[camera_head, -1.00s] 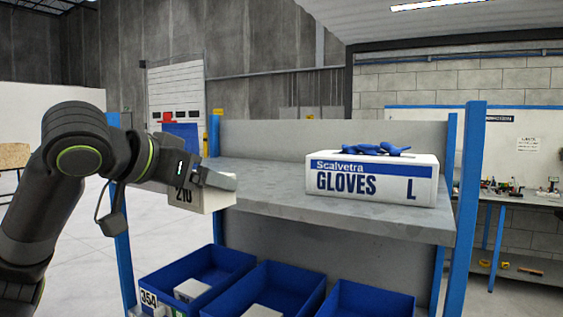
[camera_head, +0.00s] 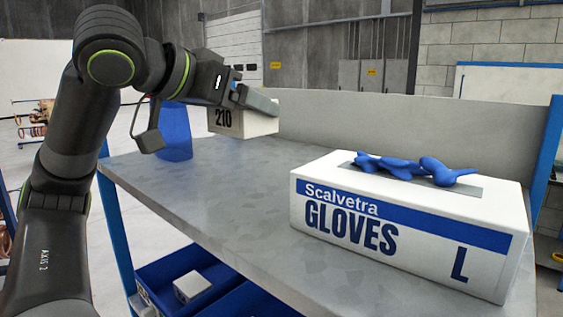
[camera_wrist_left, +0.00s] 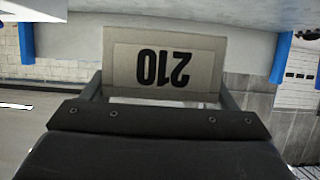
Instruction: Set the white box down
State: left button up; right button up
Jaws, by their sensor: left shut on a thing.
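The white box (camera_head: 232,121), marked 210, is held by my left gripper (camera_head: 258,103) in the head view. The gripper is shut on it, and its finger covers the box's upper part. The box looks raised above the grey shelf top (camera_head: 205,185), near its far left part; the exact gap cannot be told. In the left wrist view the box (camera_wrist_left: 125,70) sits between the two fingers of the left gripper (camera_wrist_left: 160,92), its label upside down. My right gripper is not in view.
A large Scalvetra gloves box (camera_head: 400,235) with blue gloves (camera_head: 412,168) on top fills the shelf's right side. A blue bin (camera_head: 160,275) sits below.

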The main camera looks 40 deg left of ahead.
aim_at(223, 133)
pick_arm(q)
jog(key=f+b, duration=0.1)
jog(key=s+f, duration=0.1)
jog(key=f, duration=0.1)
jog(key=s+f+b, duration=0.1)
jog(key=shift+a+f+b, duration=0.2)
jog(key=shift+f+b, duration=0.1)
jog(key=shift+b, duration=0.05)
jog(key=shift+w+d+f, duration=0.1)
jog(key=shift+w+f, duration=0.3)
jog(key=shift+w, duration=0.15)
jog(key=shift+w+f+b, duration=0.15)
jog(key=shift+f+b, duration=0.15)
jog(key=shift+b, duration=0.1)
jog(key=f+b, duration=0.2)
jog(key=f, duration=0.1)
jog(key=shift+s+b, duration=0.3)
jog(key=shift+s, duration=0.05)
jog(key=shift+w, duration=0.2)
